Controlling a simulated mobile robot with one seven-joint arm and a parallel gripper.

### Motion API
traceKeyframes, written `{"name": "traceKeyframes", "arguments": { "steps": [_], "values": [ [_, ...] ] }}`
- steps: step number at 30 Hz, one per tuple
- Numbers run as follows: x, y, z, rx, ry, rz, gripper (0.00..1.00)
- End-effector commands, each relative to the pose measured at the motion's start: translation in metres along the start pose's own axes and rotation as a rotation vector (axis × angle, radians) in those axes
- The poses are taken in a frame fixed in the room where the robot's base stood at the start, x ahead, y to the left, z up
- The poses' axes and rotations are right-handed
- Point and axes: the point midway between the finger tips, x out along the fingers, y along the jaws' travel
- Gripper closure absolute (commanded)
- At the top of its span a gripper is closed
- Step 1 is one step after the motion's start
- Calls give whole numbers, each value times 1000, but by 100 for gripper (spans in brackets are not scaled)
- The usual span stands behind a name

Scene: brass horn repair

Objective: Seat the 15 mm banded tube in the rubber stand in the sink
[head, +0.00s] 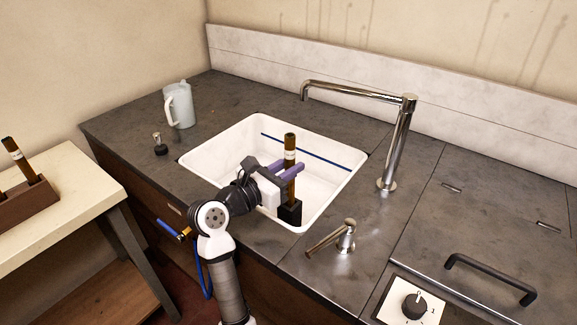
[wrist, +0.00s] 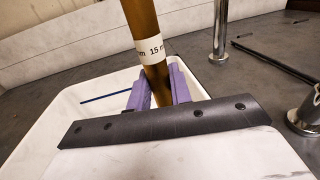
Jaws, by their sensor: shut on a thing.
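The brass tube (head: 290,147) stands upright over the white sink (head: 230,148), with a white band. In the wrist view the tube (wrist: 141,22) shows the band marked "15 m". My gripper (head: 285,171) is shut on the tube below the band; its purple fingers (wrist: 160,88) show on both sides. The black rubber stand (head: 290,213) is in the sink, directly below the tube in the head view. The tube's lower end is at or in the stand; I cannot tell how deep it sits.
A chrome faucet (head: 397,150) stands right of the sink, its spout reaching left behind it. A lever handle (head: 345,237) is at the front right. A pale jug (head: 179,106) and a small black-based item (head: 160,146) stand left. Another tube (head: 18,156) sits in a wooden rack (head: 28,201).

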Motion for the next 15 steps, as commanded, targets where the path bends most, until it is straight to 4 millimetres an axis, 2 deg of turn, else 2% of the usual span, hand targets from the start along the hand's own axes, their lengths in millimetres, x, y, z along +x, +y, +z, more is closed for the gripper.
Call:
{"name": "traceKeyframes", "arguments": {
  "steps": [15],
  "values": [
    [0, 0, -14, 0, -1, 0, 100]
  ]
}}
